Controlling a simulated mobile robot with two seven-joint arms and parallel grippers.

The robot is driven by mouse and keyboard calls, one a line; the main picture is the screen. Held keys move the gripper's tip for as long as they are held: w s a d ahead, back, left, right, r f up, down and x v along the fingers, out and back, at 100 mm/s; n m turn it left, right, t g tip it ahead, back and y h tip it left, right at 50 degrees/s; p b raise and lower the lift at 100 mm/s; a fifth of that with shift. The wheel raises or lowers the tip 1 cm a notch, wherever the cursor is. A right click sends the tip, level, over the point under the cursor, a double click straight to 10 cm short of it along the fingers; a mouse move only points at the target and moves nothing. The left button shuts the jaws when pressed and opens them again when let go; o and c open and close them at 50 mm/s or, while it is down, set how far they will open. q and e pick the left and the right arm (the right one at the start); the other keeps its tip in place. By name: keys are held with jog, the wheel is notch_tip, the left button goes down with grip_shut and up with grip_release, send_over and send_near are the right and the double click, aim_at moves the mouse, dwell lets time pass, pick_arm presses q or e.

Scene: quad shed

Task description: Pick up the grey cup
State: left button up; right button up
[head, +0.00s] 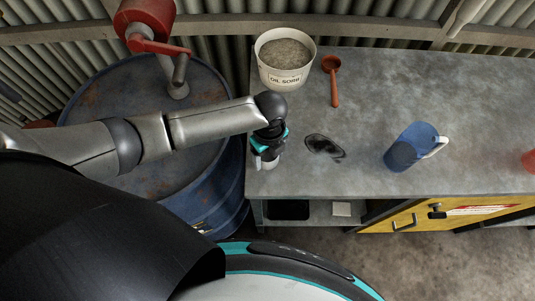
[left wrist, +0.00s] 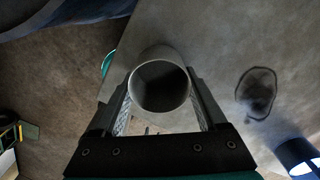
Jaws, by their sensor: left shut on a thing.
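The grey cup (left wrist: 160,86) is between the two fingers of my left gripper (left wrist: 163,112) in the left wrist view, its open mouth facing the camera. My left gripper is shut on the cup, with a finger on each side. In the head view my left gripper (head: 268,156) is at the left end of the grey bench (head: 450,85). Only a small pale part of the cup (head: 270,165) shows below the gripper there. I cannot tell whether the cup touches the bench. My right gripper is not in view.
A white "OIL SORB" tub (head: 285,75) and an orange scoop (head: 332,80) are at the back of the bench. A blue jug (head: 410,148) stands farther right. A blue drum (head: 225,185) adjoins the bench's left.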

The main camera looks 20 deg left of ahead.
pick_arm(q)
jog(key=shift+c, duration=0.5)
jog(key=shift+r, duration=0.1)
jog(key=shift+r, duration=0.5)
notch_tip(320, 180, up, 19)
jog(key=p, duration=0.2)
jog(key=a+f+n+b, duration=0.3)
jog(key=n+b, duration=0.6)
jog(key=n, duration=0.3)
jog(key=a+f+n+b, duration=0.3)
jog(key=f+n+b, duration=0.2)
jog(key=n+b, duration=0.5)
jog(key=n, duration=0.3)
